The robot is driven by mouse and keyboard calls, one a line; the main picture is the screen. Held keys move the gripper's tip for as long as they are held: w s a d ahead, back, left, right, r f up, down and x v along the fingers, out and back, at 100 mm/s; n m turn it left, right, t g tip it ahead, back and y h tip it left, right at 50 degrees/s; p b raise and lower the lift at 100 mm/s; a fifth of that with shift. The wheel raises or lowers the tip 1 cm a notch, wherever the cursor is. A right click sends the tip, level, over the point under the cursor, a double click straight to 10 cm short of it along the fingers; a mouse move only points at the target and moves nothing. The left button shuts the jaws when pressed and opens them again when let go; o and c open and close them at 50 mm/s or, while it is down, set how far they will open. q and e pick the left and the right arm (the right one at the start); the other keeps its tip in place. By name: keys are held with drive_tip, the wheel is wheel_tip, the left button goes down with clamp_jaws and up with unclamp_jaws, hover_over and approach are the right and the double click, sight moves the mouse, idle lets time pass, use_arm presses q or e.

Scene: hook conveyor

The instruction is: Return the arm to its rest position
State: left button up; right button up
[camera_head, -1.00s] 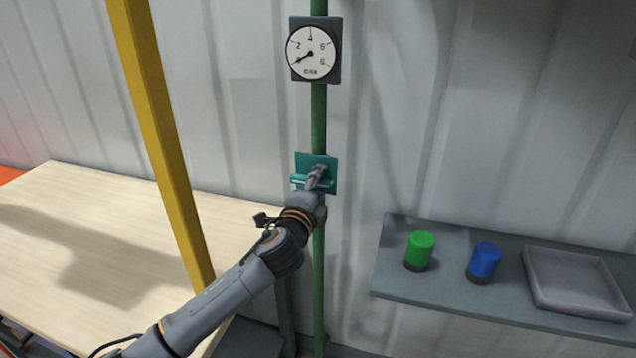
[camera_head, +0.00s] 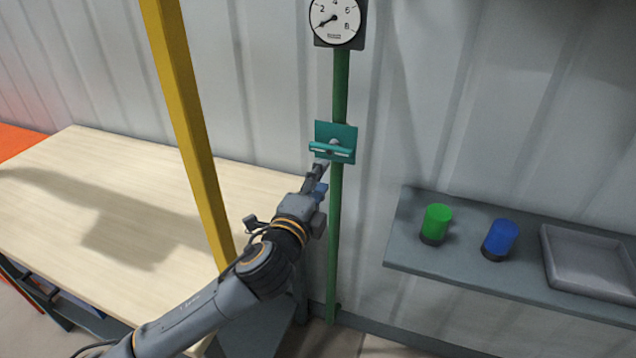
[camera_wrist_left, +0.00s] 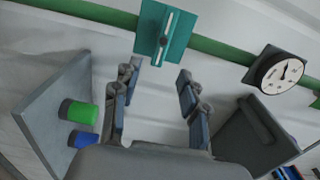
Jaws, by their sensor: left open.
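My left gripper (camera_head: 319,177) is in front of the green pipe, just below a teal plate with a bar handle (camera_head: 334,143). In the left wrist view the two fingers of the left gripper (camera_wrist_left: 157,88) are spread apart with nothing between them. The teal plate and its handle (camera_wrist_left: 163,35) show beyond the fingertips, apart from them. My right gripper is not in view.
A round gauge (camera_head: 335,20) sits on the green pipe (camera_head: 335,230) above the plate. A yellow post (camera_head: 190,130) stands left of my arm by a wooden table (camera_head: 100,190). At right, a grey shelf (camera_head: 410,235) holds a green cylinder (camera_head: 437,222), a blue cylinder (camera_head: 500,238) and a grey tray (camera_head: 590,288).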

use_arm(q)
drive_tip(key=shift+s+a, duration=0.15)
drive_tip(key=shift+s, duration=0.25)
drive_tip(key=s+a+f+n+g+y, duration=0.2)
drive_tip(key=s+a+f+n+g, duration=0.2)
drive_tip(key=s+a+f+n, duration=0.4)
drive_tip(key=s+a+f+n+g+y, duration=0.3)
drive_tip(key=s+f+n, duration=0.3)
drive_tip(key=f, duration=0.5)
drive_tip(key=s+a+f+n+g, duration=0.3)
drive_tip(key=s+a+f, duration=0.1)
drive_tip(key=s, duration=0.6)
drive_tip(key=s+a+f+n+g, duration=0.3)
drive_tip(key=s+f+g, duration=0.1)
drive_tip(key=s, duration=0.6)
wheel_tip(320, 180, down, 25)
drive_tip(key=g, duration=0.1)
drive_tip(key=s+a+f+g, duration=0.1)
drive_tip(key=s+a+f, duration=0.2)
drive_tip(key=s+f, duration=1.4)
drive_tip(key=shift+s+f+m+y, duration=0.25)
drive_tip(key=shift+f+m+y, duration=0.05)
